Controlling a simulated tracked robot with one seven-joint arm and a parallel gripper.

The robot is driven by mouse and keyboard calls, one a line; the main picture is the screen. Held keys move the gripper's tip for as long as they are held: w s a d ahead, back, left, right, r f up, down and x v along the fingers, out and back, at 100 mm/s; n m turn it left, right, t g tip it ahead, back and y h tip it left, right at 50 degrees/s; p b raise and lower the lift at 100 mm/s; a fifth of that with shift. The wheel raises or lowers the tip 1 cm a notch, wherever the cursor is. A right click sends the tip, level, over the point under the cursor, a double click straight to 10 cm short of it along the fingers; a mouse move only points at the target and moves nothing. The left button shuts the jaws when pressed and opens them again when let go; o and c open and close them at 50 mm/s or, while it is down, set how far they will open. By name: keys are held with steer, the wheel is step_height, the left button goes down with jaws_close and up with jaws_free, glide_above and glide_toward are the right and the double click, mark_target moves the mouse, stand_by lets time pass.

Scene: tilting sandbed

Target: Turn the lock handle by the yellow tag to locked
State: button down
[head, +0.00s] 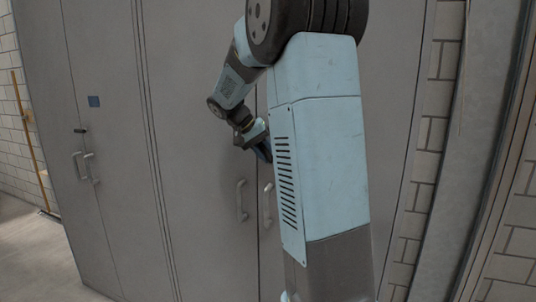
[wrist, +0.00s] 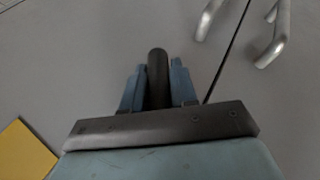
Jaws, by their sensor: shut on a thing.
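The dark lock handle (wrist: 157,72) is a short black bar on the grey cabinet door, between my fingers in the wrist view. My gripper (wrist: 157,88) is shut on it, one blue finger on each side. The yellow tag (wrist: 25,152) is at the lower left of the wrist view, partly cut off by the frame edge. In the head view my gripper (head: 260,146) is against the grey cabinet front; the yellow tag is hidden there, and the lock handle cannot be made out clearly.
Two pale pull handles flank the door seam, a left one (head: 241,200) and a right one (head: 267,205). Further left, a blue tag (head: 94,101) sits above another dark lock handle (head: 80,130). A brick wall (head: 430,150) is at right. Open floor (head: 35,250) shows at lower left.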

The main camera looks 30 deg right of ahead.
steer(key=g+h, duration=0.1)
steer(key=h, duration=0.1)
steer(key=n+g+h, duration=0.1)
steer(key=g, duration=0.1)
steer(key=shift+w+a+g+h, duration=0.1)
steer(key=shift+a+g+h, duration=0.05)
steer(key=shift+g+h, duration=0.2)
steer(key=n+g+h, duration=0.1)
steer(key=g+h, duration=0.2)
steer(key=shift+n+h, duration=0.35)
steer(key=shift+n, duration=0.05)
stand_by(0.3)
steer(key=c, duration=1)
jaws_free()
steer(key=shift+o, duration=0.2)
steer(key=f+v, duration=0.1)
steer(key=v, duration=1.2)
steer(key=shift+a+r, duration=0.2)
steer(key=shift+a, duration=0.1)
